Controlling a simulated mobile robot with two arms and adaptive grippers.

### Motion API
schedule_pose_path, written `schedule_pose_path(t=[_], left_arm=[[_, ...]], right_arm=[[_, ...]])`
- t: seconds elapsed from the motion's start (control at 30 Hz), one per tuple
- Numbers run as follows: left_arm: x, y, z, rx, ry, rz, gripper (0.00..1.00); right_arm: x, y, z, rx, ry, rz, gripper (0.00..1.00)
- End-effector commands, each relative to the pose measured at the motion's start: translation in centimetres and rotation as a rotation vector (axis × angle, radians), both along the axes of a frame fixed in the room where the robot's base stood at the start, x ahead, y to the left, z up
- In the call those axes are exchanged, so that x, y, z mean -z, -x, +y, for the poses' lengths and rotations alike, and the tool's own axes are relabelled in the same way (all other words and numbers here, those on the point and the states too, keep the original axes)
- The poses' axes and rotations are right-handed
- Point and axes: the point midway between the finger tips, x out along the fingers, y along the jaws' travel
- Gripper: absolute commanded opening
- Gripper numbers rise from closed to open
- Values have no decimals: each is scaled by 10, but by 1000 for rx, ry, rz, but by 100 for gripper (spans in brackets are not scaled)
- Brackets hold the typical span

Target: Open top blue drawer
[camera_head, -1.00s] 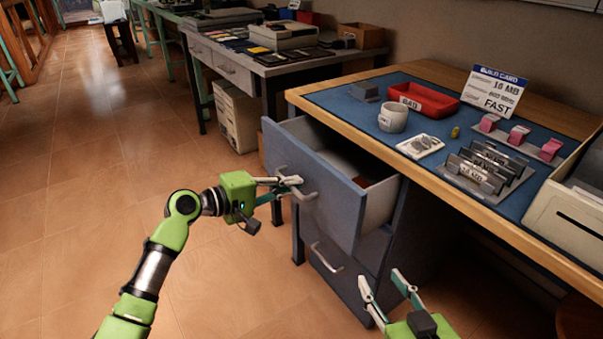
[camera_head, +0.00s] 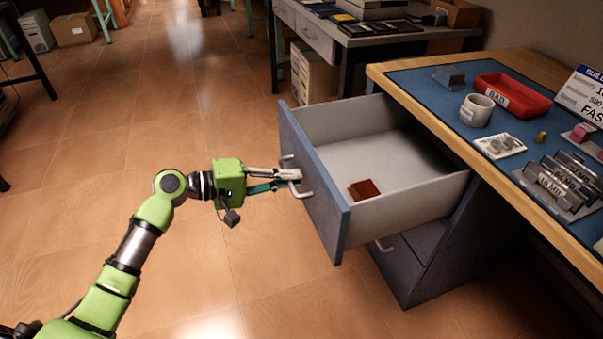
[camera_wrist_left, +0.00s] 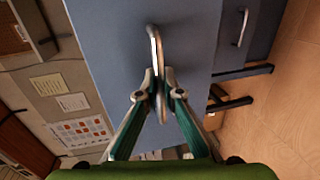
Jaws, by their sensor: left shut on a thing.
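The top blue drawer (camera_head: 316,190) is pulled far out from under the workbench in the head view, with its white interior showing. A small reddish-brown block (camera_head: 364,190) lies inside near its front. My left gripper (camera_head: 292,175) is shut on the drawer's metal handle (camera_head: 303,190). In the left wrist view, the fingers of my left gripper (camera_wrist_left: 159,88) close on either side of the handle (camera_wrist_left: 155,47), against the blue drawer front (camera_wrist_left: 105,40). My right gripper is out of view.
A lower drawer with its handle (camera_head: 384,247) is below, closed. The tiled floor (camera_head: 120,150) left of the drawer is clear.

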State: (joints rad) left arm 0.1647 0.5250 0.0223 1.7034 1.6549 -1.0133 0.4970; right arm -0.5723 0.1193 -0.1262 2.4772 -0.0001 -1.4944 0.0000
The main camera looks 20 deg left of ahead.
Motion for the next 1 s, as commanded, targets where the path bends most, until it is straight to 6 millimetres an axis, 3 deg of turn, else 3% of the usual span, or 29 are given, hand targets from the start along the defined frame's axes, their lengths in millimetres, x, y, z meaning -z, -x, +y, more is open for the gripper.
schedule_pose_path(t=[0.43, 0.47, 0.83, 1.0], left_arm=[[1, 2, 3, 1, -1, 1, 0], [1, 2, 3, 1, -1, 1, 14], [0, 3, 5, 0, 0, 1, 14], [-3, 16, 21, -1, -3, 3, 14]], right_arm=[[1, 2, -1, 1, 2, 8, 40], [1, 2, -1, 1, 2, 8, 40], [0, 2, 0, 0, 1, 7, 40], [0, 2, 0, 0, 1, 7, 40]])
